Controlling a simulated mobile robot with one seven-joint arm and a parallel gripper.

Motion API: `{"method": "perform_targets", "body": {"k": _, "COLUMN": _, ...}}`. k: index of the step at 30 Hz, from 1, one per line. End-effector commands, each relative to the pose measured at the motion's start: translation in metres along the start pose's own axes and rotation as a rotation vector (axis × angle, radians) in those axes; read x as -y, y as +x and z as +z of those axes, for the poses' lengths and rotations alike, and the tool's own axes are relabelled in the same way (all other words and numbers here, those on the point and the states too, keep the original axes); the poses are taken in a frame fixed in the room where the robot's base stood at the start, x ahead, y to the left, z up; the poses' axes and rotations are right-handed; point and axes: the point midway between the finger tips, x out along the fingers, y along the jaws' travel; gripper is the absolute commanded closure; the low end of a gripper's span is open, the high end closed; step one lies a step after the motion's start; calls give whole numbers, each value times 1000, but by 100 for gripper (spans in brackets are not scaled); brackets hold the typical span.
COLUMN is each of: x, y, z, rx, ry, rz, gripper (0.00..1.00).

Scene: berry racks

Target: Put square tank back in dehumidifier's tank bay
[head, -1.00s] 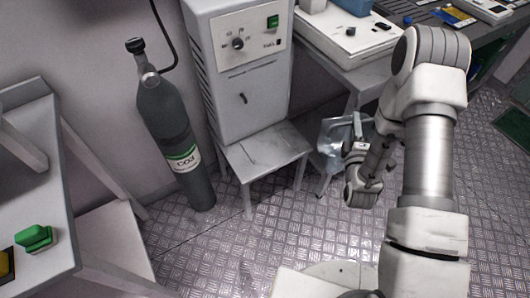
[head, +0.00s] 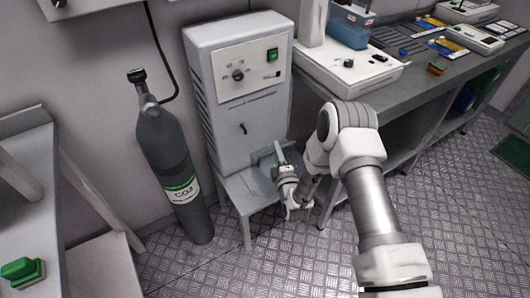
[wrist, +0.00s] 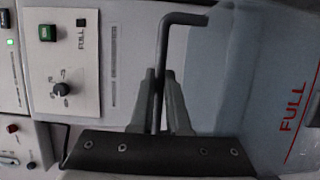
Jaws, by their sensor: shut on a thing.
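The square tank (wrist: 285,100) is clear and bluish, with a red FULL line and a grey bent-bar handle (wrist: 187,19). My gripper (wrist: 158,78) is shut on the handle. In the head view, the tank (head: 264,168) is small and partly covered by my gripper (head: 283,170), in front of the dehumidifier's lower right front and above its stand. The dehumidifier (head: 215,75) is a pale grey cabinet with a knob, a green switch and a FULL lamp. It also shows at left in the wrist view (wrist: 105,60). I cannot make out the tank bay's opening.
The dehumidifier stands on a low pale stand (head: 245,205). A dark CO2 cylinder (head: 170,150) is close on its left. A workbench (head: 420,75) with instruments is on the right. A shelf unit (head: 30,190) is at far left. The metal floor in front is open.

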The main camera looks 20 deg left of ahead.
Motion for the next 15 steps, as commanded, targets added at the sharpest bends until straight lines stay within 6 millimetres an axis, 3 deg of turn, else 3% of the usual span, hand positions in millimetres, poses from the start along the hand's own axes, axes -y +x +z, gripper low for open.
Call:
{"method": "perform_targets", "body": {"k": 3, "x": 1, "y": 30, "z": -10, "rx": 0, "ry": 1, "rz": 7, "gripper": 100}}
{"method": "perform_targets", "body": {"k": 9, "x": 1, "y": 71, "z": -25, "rx": 2, "ry": 2, "rz": 5, "gripper": 100}}
{"method": "perform_targets", "body": {"k": 15, "x": 28, "y": 72, "z": -25, "rx": 2, "ry": 1, "rz": -1, "gripper": 100}}
